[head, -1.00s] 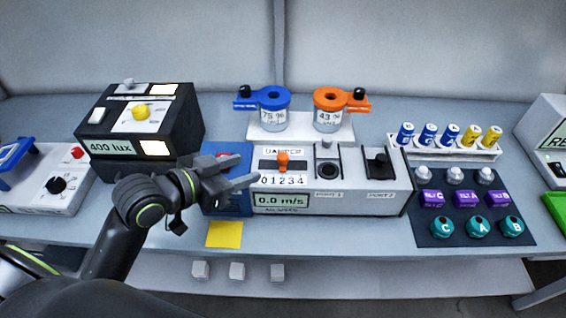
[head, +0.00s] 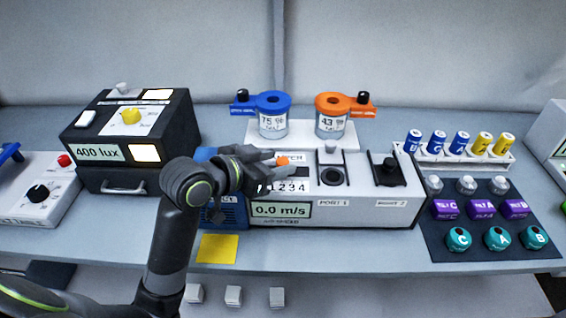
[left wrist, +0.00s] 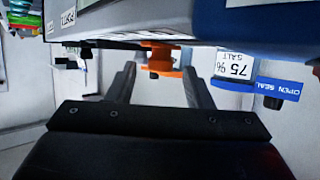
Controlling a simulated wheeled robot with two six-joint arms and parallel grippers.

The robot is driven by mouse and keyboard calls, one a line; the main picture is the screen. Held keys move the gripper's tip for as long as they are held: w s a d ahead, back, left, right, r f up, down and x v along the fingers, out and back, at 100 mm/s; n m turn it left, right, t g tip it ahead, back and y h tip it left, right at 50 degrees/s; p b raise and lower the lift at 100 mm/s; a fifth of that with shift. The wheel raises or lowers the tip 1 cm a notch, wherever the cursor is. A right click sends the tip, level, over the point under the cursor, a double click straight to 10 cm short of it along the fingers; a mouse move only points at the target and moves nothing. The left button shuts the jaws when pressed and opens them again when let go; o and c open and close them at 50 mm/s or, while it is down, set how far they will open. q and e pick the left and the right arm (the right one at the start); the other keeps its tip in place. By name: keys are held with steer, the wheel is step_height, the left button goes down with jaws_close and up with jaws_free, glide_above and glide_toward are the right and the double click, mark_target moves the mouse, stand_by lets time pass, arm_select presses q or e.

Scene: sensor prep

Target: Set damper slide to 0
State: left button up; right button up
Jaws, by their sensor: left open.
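The damper slide's orange knob (head: 283,160) stands on the white wind unit (head: 345,208), roughly above the 2 of its printed scale (head: 289,187). The unit's display reads 0.0 m/s. My left gripper (head: 271,164) is open at the knob, its fingers over the left part of the slide, covering the 0. In the left wrist view, the orange knob (left wrist: 159,60) shows between the two spread fingers of my left gripper (left wrist: 160,82). I cannot tell whether either finger touches it. My right gripper is not in view.
Blue (head: 272,115) and orange-lidded (head: 332,115) salt jars stand on a white holder behind the unit. A black 400 lux box (head: 125,150) is at left. Batteries and a dark mat (head: 440,240) with coloured parts are at right. A yellow note (head: 217,249) lies in front.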

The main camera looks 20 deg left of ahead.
arm_select(q)
steer(key=shift+x, duration=1.4)
jaws_close()
